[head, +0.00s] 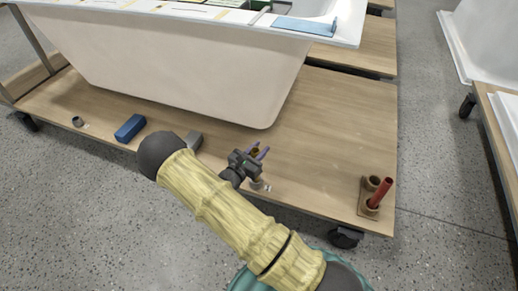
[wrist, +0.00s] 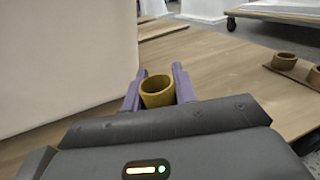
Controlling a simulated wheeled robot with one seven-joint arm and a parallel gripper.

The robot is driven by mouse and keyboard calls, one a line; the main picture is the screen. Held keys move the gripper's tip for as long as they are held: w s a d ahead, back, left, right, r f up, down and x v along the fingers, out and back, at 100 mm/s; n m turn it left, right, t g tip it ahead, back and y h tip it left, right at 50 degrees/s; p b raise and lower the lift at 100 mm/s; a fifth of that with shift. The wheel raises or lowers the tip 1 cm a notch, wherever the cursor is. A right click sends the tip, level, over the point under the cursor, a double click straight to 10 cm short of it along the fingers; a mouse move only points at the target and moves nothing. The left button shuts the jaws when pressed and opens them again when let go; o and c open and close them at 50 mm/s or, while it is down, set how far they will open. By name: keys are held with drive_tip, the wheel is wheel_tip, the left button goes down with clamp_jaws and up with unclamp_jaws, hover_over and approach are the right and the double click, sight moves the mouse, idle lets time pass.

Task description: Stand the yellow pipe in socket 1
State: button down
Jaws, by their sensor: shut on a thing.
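My gripper (head: 258,153) reaches out low over the wooden deck, its purple fingers shut on the yellow pipe (wrist: 158,92). In the wrist view the pipe's round open end shows between the fingers (wrist: 159,84); its lower part is hidden. In the head view only a small dark-yellow bit of the pipe (head: 254,151) shows. A short grey-beige ring socket (head: 257,185) with a small mark beside it is just below the gripper in the picture. A similar grey socket (head: 78,121) with a mark stands at the far left. The socket numbers are too small to read.
A blue block (head: 130,128) and a grey block (head: 192,140) lie left. The white tub (head: 190,75) rises behind my gripper. Deck between gripper and holder is clear.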

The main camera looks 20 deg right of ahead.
drive_tip(key=shift+f, duration=0.25)
drive_tip(key=c, duration=1)
unclamp_jaws()
drive_tip(key=shift+c, duration=0.2)
drive_tip(key=shift+a, duration=0.1)
drive_tip(key=p+v, duration=0.6)
drive_tip(key=v, duration=1.1)
drive_tip(key=shift+s+r, duration=0.15)
drive_tip(key=shift+r, duration=0.05)
